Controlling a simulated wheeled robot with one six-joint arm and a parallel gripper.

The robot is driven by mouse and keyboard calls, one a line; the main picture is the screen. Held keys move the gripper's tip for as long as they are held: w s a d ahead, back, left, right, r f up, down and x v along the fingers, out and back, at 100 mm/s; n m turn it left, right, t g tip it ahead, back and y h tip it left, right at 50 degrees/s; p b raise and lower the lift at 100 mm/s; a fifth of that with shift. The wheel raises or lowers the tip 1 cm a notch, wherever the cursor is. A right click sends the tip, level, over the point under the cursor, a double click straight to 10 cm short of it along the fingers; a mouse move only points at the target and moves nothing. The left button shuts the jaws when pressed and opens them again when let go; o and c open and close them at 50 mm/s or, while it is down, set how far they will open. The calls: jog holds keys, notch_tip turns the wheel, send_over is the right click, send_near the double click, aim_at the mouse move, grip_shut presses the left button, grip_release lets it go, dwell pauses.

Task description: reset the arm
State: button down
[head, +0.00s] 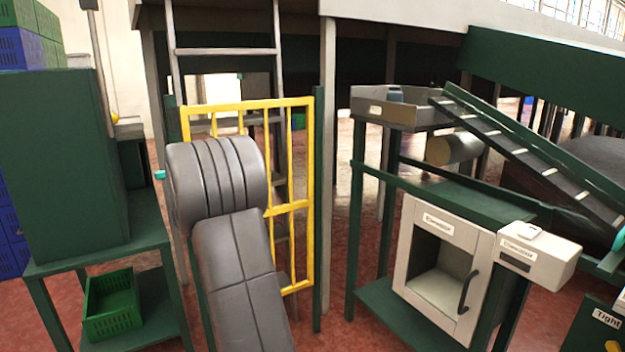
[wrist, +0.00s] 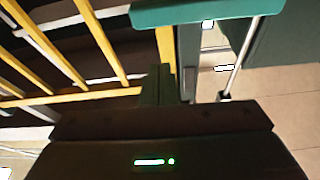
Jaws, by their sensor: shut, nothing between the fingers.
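My arm's grey links (head: 238,265) rise through the middle of the head view and bend over in front of the yellow gate. My gripper (head: 160,175) is mostly hidden behind the arm; only a small teal tip shows at its left side. In the wrist view a dark housing with green lights fills the bottom, and a teal part crosses the top. The gripper is shut with nothing held. No orange shows in either view.
The yellow gate (head: 308,190) stands close behind the arm. A green bench with an empty green crate (head: 112,305) is at the left. A white chamber (head: 440,265) under a sloping conveyor (head: 530,160) is at the right. Red floor shows between them.

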jog(key=v, duration=0.9)
jog(key=w+a+r+n+g+y+p, duration=0.1)
jog(key=w+a+n+p, duration=0.1)
jog(key=n+p, duration=0.2)
jog(key=w+a+r+n+g+p, duration=0.1)
jog(key=w+a+r+n+p, duration=0.1)
jog(key=a+n+p, duration=0.1)
jog(key=w+a+r+n+g+y+p, duration=0.1)
jog(key=w+a+r+n+p, duration=0.1)
jog(key=w+a+n+p, duration=0.1)
jog(key=shift+w+a+n+y+p, duration=0.1)
jog(key=shift+a+n+y+p, duration=0.15)
jog(key=shift+n+p, duration=0.75)
jog(key=shift+s+a+f+n+g+y+p, duration=0.15)
jog(key=shift+s+a+n+g+p, duration=0.45)
jog(key=shift+n+p, duration=1.05)
jog(key=shift+s+a+r+n+g+y+p, duration=0.15)
jog(key=shift+s+a+n+g+p, duration=0.2)
jog(key=shift+n+g+p, duration=0.9)
jog(key=shift+s+a+f+n+g+y+p, duration=0.2)
jog(key=shift+s+a+n+p, duration=0.3)
jog(key=shift+n+p, duration=1.55)
jog(key=shift+w+a+m, duration=0.1)
jog(key=shift+m, duration=0.15)
jog(key=shift+r, duration=0.1)
